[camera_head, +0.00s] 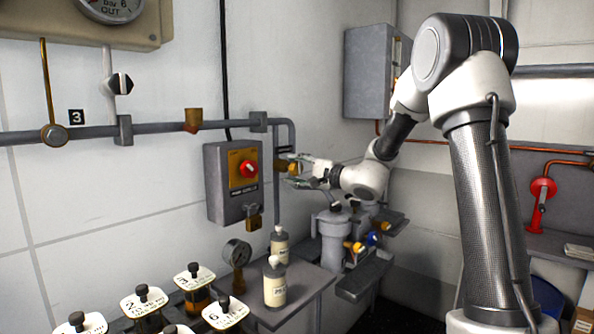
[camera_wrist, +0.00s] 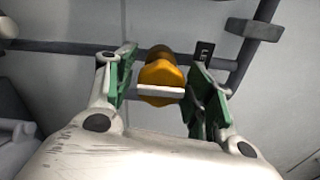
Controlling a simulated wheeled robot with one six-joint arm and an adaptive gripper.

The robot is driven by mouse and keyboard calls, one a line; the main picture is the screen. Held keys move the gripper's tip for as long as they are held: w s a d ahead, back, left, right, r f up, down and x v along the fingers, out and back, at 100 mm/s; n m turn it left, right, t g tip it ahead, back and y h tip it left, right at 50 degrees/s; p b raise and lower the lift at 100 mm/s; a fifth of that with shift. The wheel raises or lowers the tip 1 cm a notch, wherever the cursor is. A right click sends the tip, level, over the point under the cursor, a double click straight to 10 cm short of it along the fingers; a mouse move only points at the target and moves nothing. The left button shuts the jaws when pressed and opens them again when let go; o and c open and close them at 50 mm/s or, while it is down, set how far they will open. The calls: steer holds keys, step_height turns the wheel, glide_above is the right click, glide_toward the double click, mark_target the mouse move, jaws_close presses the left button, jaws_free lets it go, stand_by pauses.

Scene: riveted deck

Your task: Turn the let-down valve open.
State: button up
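An orange valve knob (camera_wrist: 162,72) with a pale bar across its near face sits on a grey pipe in the wrist view. It also shows as a small orange piece (camera_head: 291,158) beside the vertical pipe in the head view, partly hidden by my gripper. I cannot read a label that names it the let-down valve. My gripper (camera_head: 293,172) is open, its green-padded fingers on either side of the knob in the wrist view (camera_wrist: 161,80).
A grey box with a red rotary switch (camera_head: 249,168) and a padlock (camera_head: 254,219) is left of my gripper. Below are a gauge (camera_head: 237,253), labelled bottles (camera_head: 275,284) and several tagged jars (camera_head: 194,277). A grey cabinet (camera_head: 370,72) hangs behind. A red valve handle (camera_head: 542,190) is far right.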

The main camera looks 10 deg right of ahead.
stand_by(0.3)
steer(key=v, duration=1.2)
